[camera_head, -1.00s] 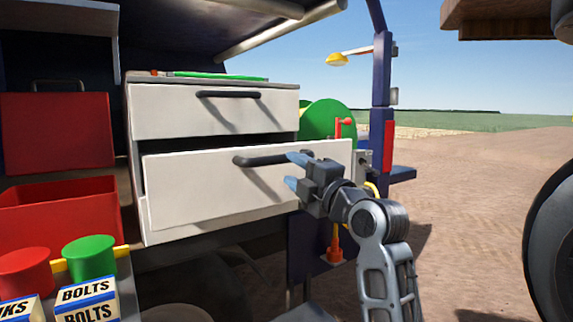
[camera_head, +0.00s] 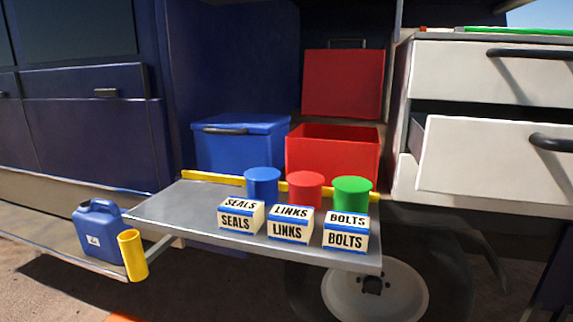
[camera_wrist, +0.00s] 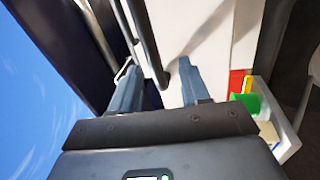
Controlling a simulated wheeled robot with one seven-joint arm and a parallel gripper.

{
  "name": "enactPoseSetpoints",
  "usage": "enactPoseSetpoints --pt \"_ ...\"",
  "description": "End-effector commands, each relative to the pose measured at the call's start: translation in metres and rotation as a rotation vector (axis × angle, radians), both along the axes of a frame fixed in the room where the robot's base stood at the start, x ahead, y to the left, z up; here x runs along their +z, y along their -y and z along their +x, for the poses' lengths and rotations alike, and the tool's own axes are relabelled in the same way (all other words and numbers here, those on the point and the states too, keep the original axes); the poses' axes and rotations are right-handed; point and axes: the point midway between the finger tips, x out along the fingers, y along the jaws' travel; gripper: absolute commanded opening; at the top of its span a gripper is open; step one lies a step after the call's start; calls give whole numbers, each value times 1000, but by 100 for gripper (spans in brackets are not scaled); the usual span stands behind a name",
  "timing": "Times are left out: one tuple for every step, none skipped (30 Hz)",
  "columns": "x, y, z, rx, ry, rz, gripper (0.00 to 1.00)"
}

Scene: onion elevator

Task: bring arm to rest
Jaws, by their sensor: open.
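My gripper (camera_wrist: 158,72) shows only in the wrist view. Its two blue-grey fingers are spread apart with nothing held between them. A dark bar handle (camera_wrist: 146,40) on a white drawer front (camera_wrist: 215,60) lies just ahead of the fingertips. I cannot tell whether a finger touches it. In the head view my arm is out of frame. The lower white drawer (camera_head: 490,155) stands pulled out, with its dark handle (camera_head: 552,143) at the right edge. The upper drawer (camera_head: 470,72) is shut.
A grey shelf (camera_head: 165,213) holds blue, red and green cylinders and boxes marked SEALS, LINKS and BOLTS. A closed blue box (camera_head: 240,150) and an open red box (camera_head: 330,155) stand behind. A blue jerrycan (camera_head: 98,232) and yellow cylinder (camera_head: 132,255) sit at the left.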

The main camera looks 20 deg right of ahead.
Motion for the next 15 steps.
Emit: enactPoseSetpoints --pt "-12 -10 6 19 11 49 46" --pt "-20 -16 9 30 22 84 46" --pt "-31 -26 13 46 41 135 46" --pt "-41 -34 16 59 55 176 46" --pt "-51 -43 19 72 69 221 46" --pt "-64 -55 22 89 88 280 46" --pt "-73 -65 23 101 101 323 46" --pt "-82 -75 24 113 114 365 46" --pt "-94 -88 25 128 130 419 46" --pt "-102 -98 25 139 141 461 46" --pt "-110 -108 24 149 151 501 46" --pt "-121 -122 22 164 163 555 46" --pt "-129 -133 21 174 170 593 46" --pt "-136 -143 19 184 178 633 46" --pt "-145 -157 15 198 186 682 46"
